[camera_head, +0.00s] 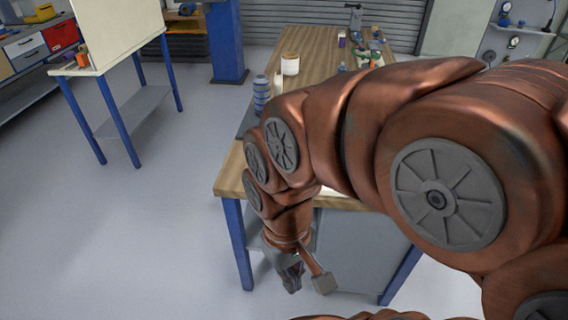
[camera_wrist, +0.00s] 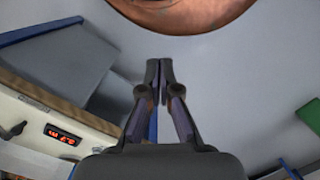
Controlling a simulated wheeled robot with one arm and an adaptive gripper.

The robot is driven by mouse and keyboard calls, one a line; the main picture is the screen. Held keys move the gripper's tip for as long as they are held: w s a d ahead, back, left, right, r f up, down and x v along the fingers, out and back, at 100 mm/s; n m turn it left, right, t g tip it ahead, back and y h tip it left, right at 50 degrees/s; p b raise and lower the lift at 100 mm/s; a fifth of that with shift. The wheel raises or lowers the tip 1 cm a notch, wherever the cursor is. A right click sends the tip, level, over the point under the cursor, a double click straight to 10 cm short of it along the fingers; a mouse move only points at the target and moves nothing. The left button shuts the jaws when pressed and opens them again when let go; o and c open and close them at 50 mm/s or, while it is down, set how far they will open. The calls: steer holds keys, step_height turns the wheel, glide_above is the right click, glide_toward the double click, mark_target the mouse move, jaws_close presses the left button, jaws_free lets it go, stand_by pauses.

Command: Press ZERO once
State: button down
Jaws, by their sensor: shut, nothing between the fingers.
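A red lit display (camera_wrist: 62,134) shows in the wrist view on a pale panel (camera_wrist: 35,118) at the lower left. Its digits are too small to read surely. A small dark part (camera_wrist: 12,130) sits left of the display. I cannot make out a button marked ZERO in either view. My gripper (camera_wrist: 159,66) is shut and empty, with its fingertips together, to the right of the panel and apart from it. In the head view my gripper (camera_head: 291,277) hangs low in front of the workbench's near edge. My arm hides much of the bench.
The wooden workbench (camera_head: 312,45) has blue legs. A white tub (camera_head: 290,64), a blue ribbed cylinder (camera_head: 261,93) and several small items stand on it. A blue-legged stand (camera_head: 112,120) is at the left. The grey floor (camera_head: 150,240) is clear at left.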

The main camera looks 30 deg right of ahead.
steer(key=w+d+r+m+t+y, duration=0.1)
steer(key=w+m+t+y, duration=0.3)
steer(key=w, duration=0.8)
steer(key=w+d+r+m+y, duration=0.1)
steer(key=w+m, duration=0.4)
steer(key=w, duration=0.7)
steer(key=w+d+f+m+t, duration=0.2)
steer(key=w+d+m, duration=0.4)
steer(key=d, duration=0.5)
steer(key=w+d+f+m+t, duration=0.2)
steer(key=w+d+m, duration=0.3)
steer(key=d, duration=0.7)
steer(key=shift+w+m+t+h+b, duration=0.3)
steer(key=shift+w+m+t+b, duration=0.1)
steer(key=shift+w+t, duration=0.5)
steer(key=shift+a+f, duration=0.1)
steer(key=shift+f, duration=0.05)
step_height(320, 180, down, 6)
steer(key=b, duration=0.4)
steer(key=shift+f, duration=0.25)
steer(key=shift+f+b, duration=0.45)
steer(key=shift+f, duration=0.65)
steer(key=shift+f, duration=0.1)
